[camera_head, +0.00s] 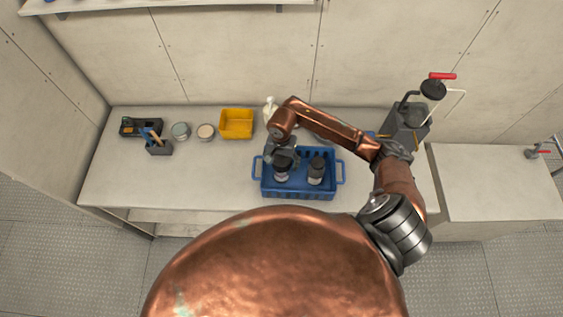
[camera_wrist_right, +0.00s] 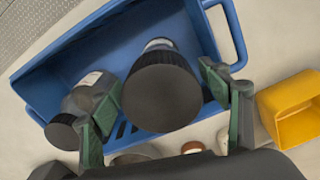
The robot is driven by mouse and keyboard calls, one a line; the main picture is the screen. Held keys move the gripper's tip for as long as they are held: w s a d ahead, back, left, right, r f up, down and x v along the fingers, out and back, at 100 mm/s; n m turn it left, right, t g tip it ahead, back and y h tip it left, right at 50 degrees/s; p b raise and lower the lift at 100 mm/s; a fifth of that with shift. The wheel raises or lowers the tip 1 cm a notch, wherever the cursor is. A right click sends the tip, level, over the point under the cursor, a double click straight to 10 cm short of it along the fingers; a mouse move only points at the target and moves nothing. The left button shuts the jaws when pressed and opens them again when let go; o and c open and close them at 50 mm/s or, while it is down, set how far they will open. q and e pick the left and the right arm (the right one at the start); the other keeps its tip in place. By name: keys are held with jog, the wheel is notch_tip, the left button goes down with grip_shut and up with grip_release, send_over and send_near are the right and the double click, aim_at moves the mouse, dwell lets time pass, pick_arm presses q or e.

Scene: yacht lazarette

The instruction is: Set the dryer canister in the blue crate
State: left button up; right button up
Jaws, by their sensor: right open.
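The blue crate (camera_head: 298,192) stands at the front of the bench, and its inside shows in the right wrist view (camera_wrist_right: 112,45). Two dark-capped canisters stand in it. The left one (camera_head: 283,175) is under my right gripper (camera_head: 282,158). In the wrist view this canister's wide black ribbed cap (camera_wrist_right: 163,92) sits between the open green-padded fingers, with no clear grip on it. The other canister (camera_head: 317,171) stands to its right, apart from it, and shows at the left in the wrist view (camera_wrist_right: 88,98). I cannot tell which is the dryer canister. My left gripper is out of view.
A yellow bin (camera_head: 236,124) stands behind and left of the crate, near a white bottle (camera_head: 269,108). Two round tins (camera_head: 181,131) and a small tool holder (camera_head: 159,147) are farther left. A grey pump (camera_head: 405,129) stands at the right. The bench's front left is clear.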

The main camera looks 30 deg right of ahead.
notch_tip(320, 180, up, 11)
jog(key=b, duration=0.3)
jog(key=shift+r+b, duration=0.35)
jog(key=shift+r, duration=0.25)
